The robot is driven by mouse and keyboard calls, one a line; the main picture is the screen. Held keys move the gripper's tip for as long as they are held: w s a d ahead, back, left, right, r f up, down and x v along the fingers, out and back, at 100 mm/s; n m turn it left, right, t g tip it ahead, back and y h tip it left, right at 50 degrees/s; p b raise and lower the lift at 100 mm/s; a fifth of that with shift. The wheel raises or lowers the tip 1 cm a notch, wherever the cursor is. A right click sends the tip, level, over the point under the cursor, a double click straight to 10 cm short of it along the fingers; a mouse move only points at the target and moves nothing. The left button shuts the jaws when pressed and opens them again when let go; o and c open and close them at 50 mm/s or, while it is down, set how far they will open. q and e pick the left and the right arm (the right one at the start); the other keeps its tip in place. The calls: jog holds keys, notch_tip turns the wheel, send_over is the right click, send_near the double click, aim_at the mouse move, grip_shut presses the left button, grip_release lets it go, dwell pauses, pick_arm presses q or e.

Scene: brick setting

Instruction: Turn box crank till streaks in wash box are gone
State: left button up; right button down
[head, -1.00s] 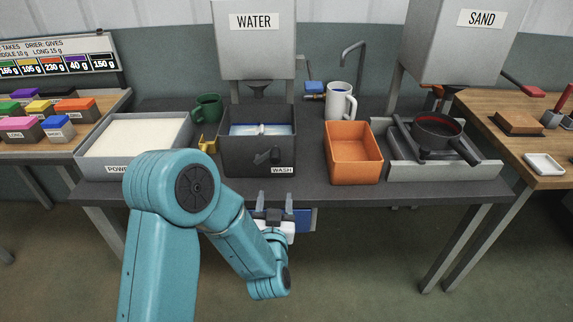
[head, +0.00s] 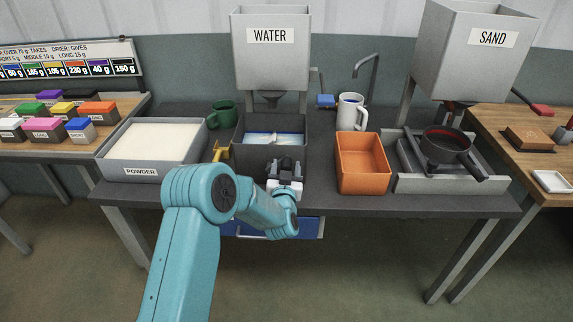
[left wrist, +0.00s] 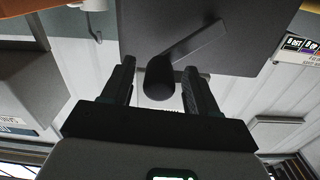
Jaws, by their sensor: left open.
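The dark wash box (head: 241,152) stands on the bench below the water hopper. Blue liquid with pale patches (head: 262,138) shows inside it; I cannot make out single streaks. My left gripper (head: 285,170) is at the front face of the box and hides the crank in the head view. In the left wrist view the crank's dark knob (left wrist: 160,78) and its arm (left wrist: 200,42) show against the box wall (left wrist: 150,20). The left gripper (left wrist: 158,72) is open, one finger on each side of the knob. I cannot tell whether either finger touches it. My right gripper is out of view.
The powder tray (head: 151,172) and a yellow object (head: 221,150) are left of the box. An orange bin (head: 362,165) stands right of it, with a white mug (head: 352,112) behind. A green cup (head: 222,113) is at the back left. The water hopper (head: 270,60) is above.

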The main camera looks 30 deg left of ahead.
pick_arm(q)
jog(key=shift+w+a, duration=0.2)
jog(key=shift+w, duration=0.15)
grip_shut()
jog(key=shift+b, duration=0.5)
jog(key=s+a+n+b, duration=0.6)
jog(key=a+n+b, duration=0.4)
jog(key=n+b, duration=1.1)
jog(key=shift+f+b, duration=0.2)
jog(key=shift+b, duration=5.65)
jog(key=shift+s, duration=0.1)
